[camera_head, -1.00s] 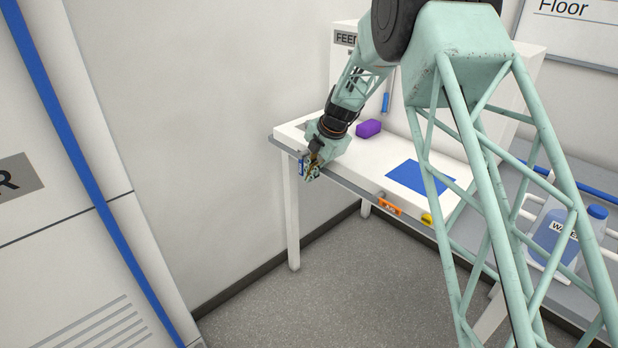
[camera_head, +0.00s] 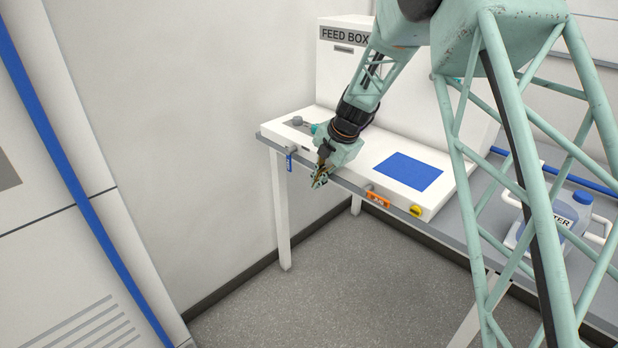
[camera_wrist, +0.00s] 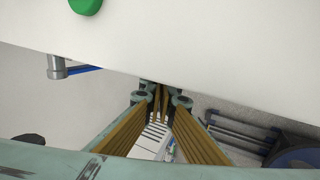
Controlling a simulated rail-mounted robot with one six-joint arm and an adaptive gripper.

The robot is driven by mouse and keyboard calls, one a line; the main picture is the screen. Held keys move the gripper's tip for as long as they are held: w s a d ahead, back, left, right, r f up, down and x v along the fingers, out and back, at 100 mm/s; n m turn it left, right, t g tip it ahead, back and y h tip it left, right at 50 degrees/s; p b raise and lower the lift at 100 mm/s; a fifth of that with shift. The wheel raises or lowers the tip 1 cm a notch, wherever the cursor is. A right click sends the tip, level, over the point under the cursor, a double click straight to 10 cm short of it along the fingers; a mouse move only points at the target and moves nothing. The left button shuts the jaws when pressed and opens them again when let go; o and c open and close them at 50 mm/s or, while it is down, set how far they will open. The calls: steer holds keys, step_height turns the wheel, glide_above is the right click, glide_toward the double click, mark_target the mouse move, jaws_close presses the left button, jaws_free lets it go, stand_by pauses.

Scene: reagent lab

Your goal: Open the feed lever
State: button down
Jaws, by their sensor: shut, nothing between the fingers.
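The white feed box (camera_head: 337,80) has a "FEED BOX" label and a low white front section. A blue handle (camera_head: 289,163) with markings hangs from its left front edge on a grey pivot. An orange handle (camera_head: 377,199) is on the same edge further right. I cannot read which handle is the feed lever. My gripper (camera_head: 319,181) is shut and empty at the front edge, between the two handles and apart from both. In the wrist view, my fingers (camera_wrist: 157,98) are together; a grey pivot (camera_wrist: 57,68) with a blue bar shows to their left.
A yellow knob (camera_head: 416,210) is right of the orange handle. A blue panel (camera_head: 408,171) lies on the box's top. A green round part (camera_wrist: 87,5) shows in the wrist view. A water jug (camera_head: 561,222) stands right. The floor (camera_head: 340,270) in front is clear.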

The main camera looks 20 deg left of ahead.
steer(key=shift+s+d, duration=0.35)
steer(key=shift+d, duration=0.5)
steer(key=shift+s+d, duration=0.35)
steer(key=shift+d, duration=0.5)
